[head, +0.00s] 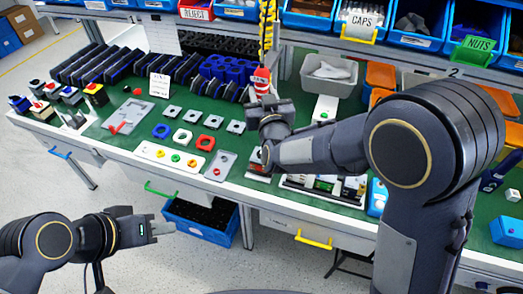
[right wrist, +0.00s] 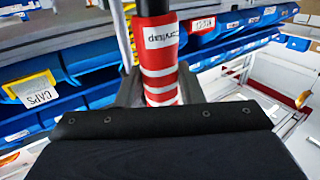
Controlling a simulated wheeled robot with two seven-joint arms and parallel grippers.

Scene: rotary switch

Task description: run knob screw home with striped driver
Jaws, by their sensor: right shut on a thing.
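The striped driver (head: 261,76), with red and white bands, is upright in my right gripper (head: 262,98). In the right wrist view its banded body (right wrist: 160,70) rises between the jaws, a white label near its upper part. My right gripper is shut on it above the bench. The driver's lower end and tip are hidden by my gripper and arm. A small dark and red unit (head: 257,160) sits at the bench front below the gripper, partly covered by my arm; no knob screw can be made out. My left gripper (head: 163,229) is low in front of the bench, apparently empty.
A yellow-black cord (head: 266,28) hangs above the driver. Loose coloured rings (head: 183,137) and small square plates lie on the green bench (head: 140,105). A grey bin (head: 329,75) stands behind. A blue crate (head: 200,222) is under the bench; the floor at left is clear.

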